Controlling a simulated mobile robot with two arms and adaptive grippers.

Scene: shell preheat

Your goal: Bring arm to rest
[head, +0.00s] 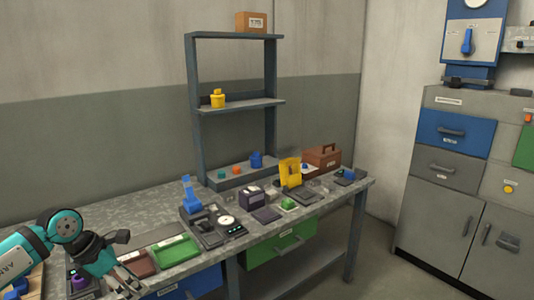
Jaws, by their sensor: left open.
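My left arm (28,252), teal and dark grey, comes in from the left at the lower left of the head view. Its gripper (128,284) points down over the near left part of the workbench (130,208). The gripper is open and I see nothing between its fingers. It is close to a dark red tray (137,264), with a green tray (174,252) just to the right. Whether the fingertips touch anything is hard to tell. My right gripper is not in view.
A dark device with a round dial (226,220) stands right of the trays. Purple, yellow (290,172) and brown (322,156) items crowd the bench's right part. A shelf (240,104) rises behind. Grey cabinets (450,200) stand at right. The back left bench top is clear.

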